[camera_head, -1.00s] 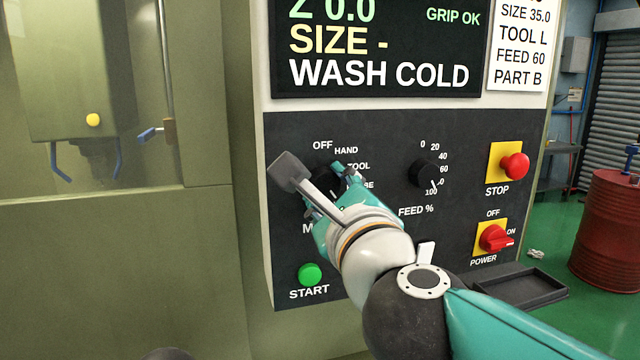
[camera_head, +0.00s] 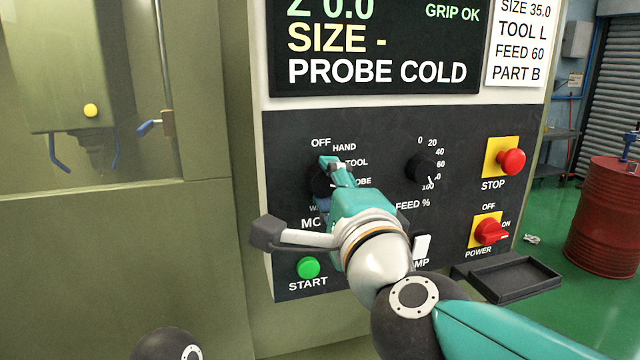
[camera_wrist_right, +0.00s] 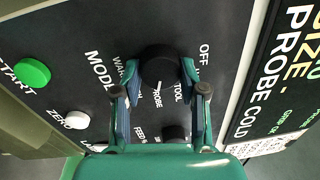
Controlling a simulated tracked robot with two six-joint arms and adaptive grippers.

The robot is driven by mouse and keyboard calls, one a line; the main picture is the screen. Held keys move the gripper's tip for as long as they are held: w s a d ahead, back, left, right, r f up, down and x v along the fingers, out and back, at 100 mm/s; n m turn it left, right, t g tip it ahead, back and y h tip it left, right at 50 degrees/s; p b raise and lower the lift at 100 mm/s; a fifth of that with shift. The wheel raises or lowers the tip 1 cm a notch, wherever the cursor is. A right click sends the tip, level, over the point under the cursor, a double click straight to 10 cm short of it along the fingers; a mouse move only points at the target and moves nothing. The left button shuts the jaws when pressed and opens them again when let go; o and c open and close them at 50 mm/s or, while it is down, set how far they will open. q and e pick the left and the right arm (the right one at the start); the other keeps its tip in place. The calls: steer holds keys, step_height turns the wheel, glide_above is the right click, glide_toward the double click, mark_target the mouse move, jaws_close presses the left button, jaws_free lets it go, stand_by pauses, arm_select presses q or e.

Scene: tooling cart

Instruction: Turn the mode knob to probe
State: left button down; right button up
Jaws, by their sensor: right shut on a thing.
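The black mode knob (camera_head: 322,184) sits on the dark control panel (camera_head: 385,130), partly hidden by my right gripper (camera_head: 334,176). In the right wrist view the knob (camera_wrist_right: 158,64) lies between the two fingers of my right gripper (camera_wrist_right: 159,72), which is shut on it. The knob's white pointer lines up with the PROBE label (camera_wrist_right: 157,98). The display (camera_head: 375,50) reads PROBE COLD. My left gripper is out of view.
The feed knob (camera_head: 424,168) is right of the mode knob. The green start button (camera_head: 308,268) is below, near my right wrist. The red stop button (camera_head: 511,162) and power switch (camera_head: 490,232) are farther right. A black tray (camera_head: 515,278) juts out at lower right.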

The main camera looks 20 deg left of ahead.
steer(key=shift+a+f, duration=0.15)
steer(key=shift+f, duration=0.2)
steer(key=o, duration=1.1)
steer(key=shift+s, duration=0.1)
steer(key=shift+c, duration=0.2)
steer(key=shift+o, duration=0.4)
steer(key=shift+r, duration=0.2)
steer(key=shift+s+d, duration=0.1)
steer(key=shift+d, duration=0.1)
steer(key=v, duration=1.1)
steer(key=shift+s+d, duration=0.15)
steer(key=shift+s, duration=0.15)
